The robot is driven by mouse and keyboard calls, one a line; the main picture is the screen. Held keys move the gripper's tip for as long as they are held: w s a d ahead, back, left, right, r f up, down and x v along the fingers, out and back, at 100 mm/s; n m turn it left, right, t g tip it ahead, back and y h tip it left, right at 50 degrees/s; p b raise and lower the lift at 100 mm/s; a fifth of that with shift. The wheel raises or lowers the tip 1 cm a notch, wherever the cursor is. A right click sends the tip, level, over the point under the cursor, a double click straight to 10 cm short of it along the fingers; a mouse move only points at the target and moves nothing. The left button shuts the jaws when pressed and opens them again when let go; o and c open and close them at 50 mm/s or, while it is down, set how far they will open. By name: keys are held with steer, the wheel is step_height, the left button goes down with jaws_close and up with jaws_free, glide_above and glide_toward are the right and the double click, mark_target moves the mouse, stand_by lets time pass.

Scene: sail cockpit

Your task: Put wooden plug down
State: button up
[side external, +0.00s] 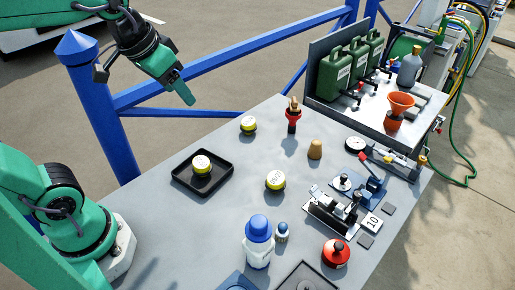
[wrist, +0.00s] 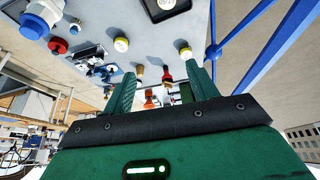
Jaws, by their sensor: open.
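The wooden plug (side external: 315,149), a small tan tapered piece, stands on the grey table right of centre in the side external view. In the wrist view the wooden plug (wrist: 139,73) shows small, between my fingers but far beyond them. My gripper (side external: 186,96) hangs in the air at the upper left, beyond the table's edge and well away from the plug. In the wrist view my gripper (wrist: 162,88) has its two green fingers spread, with nothing held between them.
A red tool with a tan top (side external: 293,115) stands behind the plug. Yellow-topped pots (side external: 275,181) stand nearby, one in a black tray (side external: 180,181). A blue rail (side external: 230,65) runs behind the table. Metal fittings (side external: 335,213) crowd the right; green cans (side external: 335,75) stand at the back.

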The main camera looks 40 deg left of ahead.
steer(key=s+a+f, duration=0.1)
steer(key=s+f, duration=0.2)
steer(key=s, duration=0.2)
steer(key=shift+s+f+t, duration=0.2)
steer(key=shift+t, duration=0.2)
